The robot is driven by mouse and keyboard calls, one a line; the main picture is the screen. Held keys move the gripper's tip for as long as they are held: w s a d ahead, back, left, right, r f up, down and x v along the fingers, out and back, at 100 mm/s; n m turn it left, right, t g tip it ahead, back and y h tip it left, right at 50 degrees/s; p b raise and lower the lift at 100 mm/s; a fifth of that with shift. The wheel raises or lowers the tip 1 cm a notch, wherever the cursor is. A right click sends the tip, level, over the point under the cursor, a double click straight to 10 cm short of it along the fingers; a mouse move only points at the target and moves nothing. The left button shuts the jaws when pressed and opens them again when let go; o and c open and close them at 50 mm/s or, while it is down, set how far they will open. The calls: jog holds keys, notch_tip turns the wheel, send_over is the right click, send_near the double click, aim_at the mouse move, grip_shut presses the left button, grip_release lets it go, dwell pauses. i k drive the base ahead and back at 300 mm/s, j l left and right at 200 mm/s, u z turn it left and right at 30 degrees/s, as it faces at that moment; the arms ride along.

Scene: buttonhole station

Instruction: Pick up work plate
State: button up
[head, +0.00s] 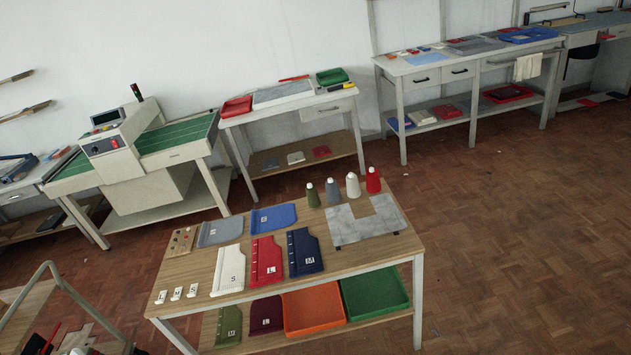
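A flat grey plate (348,228) with a square notch in its back edge lies at the right end of the near wooden table (408,241). It looks raised slightly on small dark feet, and it may be the work plate. Several flat notched pieces also lie on this table: a white one marked S (229,268), a red one marked L (266,262), a dark blue one marked M (304,251), a grey-blue one (219,232) and a blue one (274,217). I cannot tell for sure which is the work plate. My gripper is not in view.
Thread cones, including a white one (353,186), stand behind the grey plate. Orange (313,308) and green (374,292) trays sit on the lower shelf. A sewing machine station (130,150) and side tables line the wall. The floor (520,240) at right is clear.

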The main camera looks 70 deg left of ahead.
aim_at(344, 230)
jog(key=u, duration=1.55)
